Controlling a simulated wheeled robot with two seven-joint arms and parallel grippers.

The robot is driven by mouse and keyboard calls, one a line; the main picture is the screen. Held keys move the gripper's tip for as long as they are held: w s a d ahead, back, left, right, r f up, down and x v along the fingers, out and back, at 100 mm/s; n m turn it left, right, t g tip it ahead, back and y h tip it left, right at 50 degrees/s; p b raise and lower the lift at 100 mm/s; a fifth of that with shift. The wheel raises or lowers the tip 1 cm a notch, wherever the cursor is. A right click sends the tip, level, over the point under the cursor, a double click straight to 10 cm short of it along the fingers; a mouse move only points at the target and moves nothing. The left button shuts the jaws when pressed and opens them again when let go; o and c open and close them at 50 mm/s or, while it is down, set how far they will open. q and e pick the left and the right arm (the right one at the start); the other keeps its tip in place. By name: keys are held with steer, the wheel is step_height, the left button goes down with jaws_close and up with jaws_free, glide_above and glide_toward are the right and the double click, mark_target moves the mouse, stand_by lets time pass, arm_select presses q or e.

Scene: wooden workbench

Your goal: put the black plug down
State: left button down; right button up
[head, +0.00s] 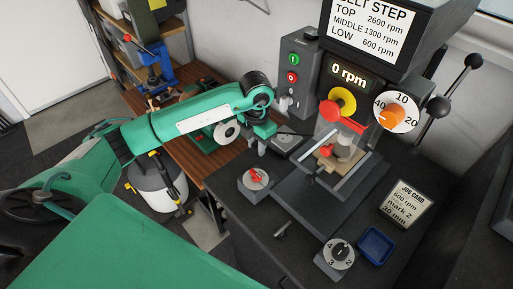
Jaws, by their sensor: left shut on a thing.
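My left arm reaches in from the left. Its gripper (262,143) points down above the dark bench, just behind the grey box with a red knob. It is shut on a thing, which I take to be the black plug. The plug is mostly hidden between the fingers and too small to make out clearly. The gripper looks a little above the bench top, though the gap is hard to judge. My right gripper is not in view.
The drill press (345,110) stands at the right, its display reading 0 rpm. The red-knob box (253,187), a numbered dial box (337,262), a blue tray (376,246) and a job card (408,203) sit on the dark bench. A switch box (297,70) is behind.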

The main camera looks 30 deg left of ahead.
mark_target(256, 151)
arm_select(q)
step_height(256, 151, down, 3)
steer(key=shift+r, duration=0.1)
steer(key=shift+f+b, duration=0.45)
steer(key=shift+f, duration=0.25)
steer(key=c, duration=1.1)
jaws_free()
steer(key=shift+r, duration=0.15)
steer(key=shift+r+p, duration=0.2)
steer(key=shift+p, duration=0.2)
steer(key=shift+r+p, duration=0.4)
steer(key=shift+r, duration=0.05)
step_height(256, 151, up, 10)
steer(key=b, duration=0.4)
steer(key=shift+r, duration=0.9)
